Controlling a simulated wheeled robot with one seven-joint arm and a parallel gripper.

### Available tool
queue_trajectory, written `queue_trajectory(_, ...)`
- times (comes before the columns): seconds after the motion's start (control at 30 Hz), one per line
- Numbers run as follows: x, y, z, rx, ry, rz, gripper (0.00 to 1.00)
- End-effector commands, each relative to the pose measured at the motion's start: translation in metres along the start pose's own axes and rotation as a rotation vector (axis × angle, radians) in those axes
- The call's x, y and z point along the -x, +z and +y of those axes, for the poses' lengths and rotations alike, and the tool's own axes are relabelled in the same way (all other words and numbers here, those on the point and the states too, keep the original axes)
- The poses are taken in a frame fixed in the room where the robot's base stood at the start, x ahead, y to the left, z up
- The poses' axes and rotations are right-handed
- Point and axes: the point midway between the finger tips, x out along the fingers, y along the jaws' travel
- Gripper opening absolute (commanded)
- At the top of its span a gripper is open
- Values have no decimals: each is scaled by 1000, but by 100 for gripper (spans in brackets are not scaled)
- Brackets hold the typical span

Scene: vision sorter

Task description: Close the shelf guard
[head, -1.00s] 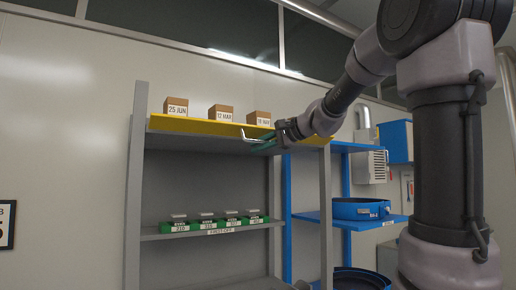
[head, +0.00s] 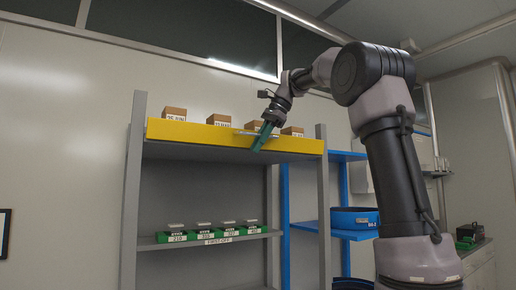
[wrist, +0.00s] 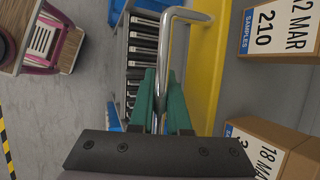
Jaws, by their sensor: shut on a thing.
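The shelf guard (head: 190,133) is a long yellow board along the front edge of the top shelf of a grey rack. It stands raised, its face toward me, covering the lower part of the cartons behind it. Its silver bar handle (wrist: 187,14) shows clearly in the wrist view, beside the yellow guard (wrist: 207,70). My gripper (head: 259,143) is at the guard's front, right of its middle. Its green fingers (wrist: 160,88) are shut on the handle, one on each side of the bar. The fingers partly hide the handle in the head view.
Several brown cartons (head: 174,112) stand on the top shelf behind the guard. Several green trays (head: 178,236) sit on the shelf below.

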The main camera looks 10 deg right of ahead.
Motion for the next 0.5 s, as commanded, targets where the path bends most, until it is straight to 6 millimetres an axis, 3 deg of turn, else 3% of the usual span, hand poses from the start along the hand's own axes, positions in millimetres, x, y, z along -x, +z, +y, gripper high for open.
queue_trajectory(0.5,4,3,-6,-75,185,-3,0)
